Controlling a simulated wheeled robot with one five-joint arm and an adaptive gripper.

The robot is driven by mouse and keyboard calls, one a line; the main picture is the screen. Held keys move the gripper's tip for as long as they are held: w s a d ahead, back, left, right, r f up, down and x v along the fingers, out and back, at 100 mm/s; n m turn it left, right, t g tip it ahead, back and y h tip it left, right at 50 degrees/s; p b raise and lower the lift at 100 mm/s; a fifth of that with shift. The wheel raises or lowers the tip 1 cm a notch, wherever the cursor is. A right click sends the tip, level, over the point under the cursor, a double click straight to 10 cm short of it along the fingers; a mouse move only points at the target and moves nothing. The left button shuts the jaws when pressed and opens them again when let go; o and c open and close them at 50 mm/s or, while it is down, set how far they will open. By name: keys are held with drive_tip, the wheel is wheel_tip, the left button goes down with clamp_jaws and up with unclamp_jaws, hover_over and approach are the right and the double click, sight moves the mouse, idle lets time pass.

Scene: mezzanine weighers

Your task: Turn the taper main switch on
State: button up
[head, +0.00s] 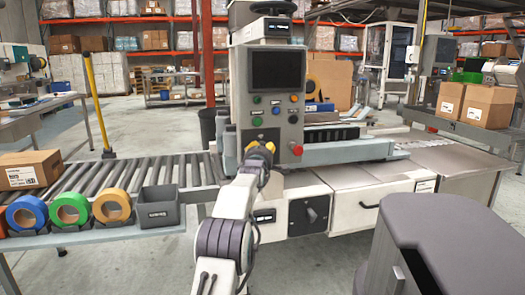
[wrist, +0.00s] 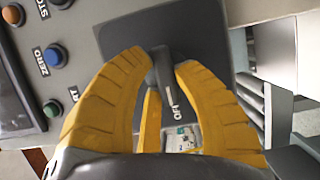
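A dark rotary switch with a lever handle (wrist: 163,70) sits on a dark square plate (wrist: 205,50) on the grey control panel (head: 258,97), in the wrist view. White lettering shows on the handle, partly between the fingers. My gripper (head: 262,149) is at the panel's lower left, its yellow fingers on either side of the handle. In the wrist view the fingertips (wrist: 162,62) appear closed against it. A second rotary switch (head: 310,214) is on the white cabinet below, apart from my gripper. I cannot read which switch is named the taper main.
Beside the plate are coloured buttons, including a blue one labelled ZERO (wrist: 55,55). A red button (head: 297,150) is at the panel's lower right. A roller conveyor (head: 150,172), tape rolls (head: 70,209) and a grey bin (head: 160,207) lie left. A grey block (head: 430,225) stands front right.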

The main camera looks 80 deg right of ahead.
clamp_jaws()
drive_tip(key=shift+r+m+y+p, duration=0.3)
drive_tip(key=shift+m+p, duration=0.3)
drive_tip(key=shift+p, duration=0.6)
drive_tip(key=shift+m+p, duration=0.6)
drive_tip(key=shift+p, duration=0.25)
drive_tip(key=shift+f+y, duration=0.25)
drive_tip(key=shift+y, duration=0.05)
drive_tip(key=o, duration=0.6)
unclamp_jaws()
drive_tip(key=shift+o, duration=0.2)
drive_tip(key=a+r, duration=0.1)
drive_tip(key=a, duration=1.1)
drive_tip(key=shift+o, duration=0.2)
